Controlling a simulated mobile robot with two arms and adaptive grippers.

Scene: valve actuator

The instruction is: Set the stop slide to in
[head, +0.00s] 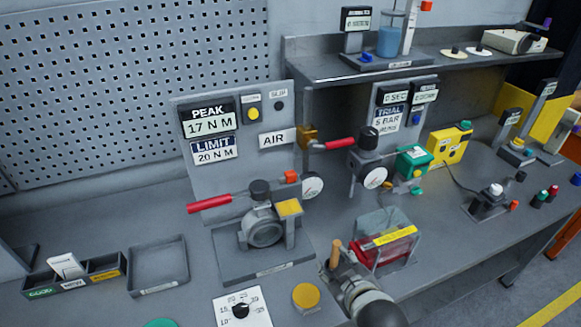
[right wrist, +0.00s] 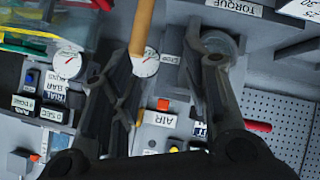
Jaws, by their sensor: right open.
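I cannot make out the stop slide for certain. A tan upright handle (head: 336,253) shows right at my right gripper (head: 342,272) in the head view. In the right wrist view the handle (right wrist: 143,28) reaches in from the top between the spread fingers of the gripper (right wrist: 156,52). The gripper is open; whether a finger touches the handle is unclear, and its base is hidden. The valve (head: 264,230) with a red lever (head: 209,204) stands to the left of the gripper. A small label (right wrist: 170,59), apparently reading STOP, shows beside it in the right wrist view. My left gripper is out of view.
A red box with a clear cover (head: 388,243) stands just right of my right gripper. The panel (head: 225,175) with PEAK and LIMIT displays rises behind the valve. A dial plate (head: 242,308) and yellow button (head: 306,296) lie in front. An empty tray (head: 158,264) sits left.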

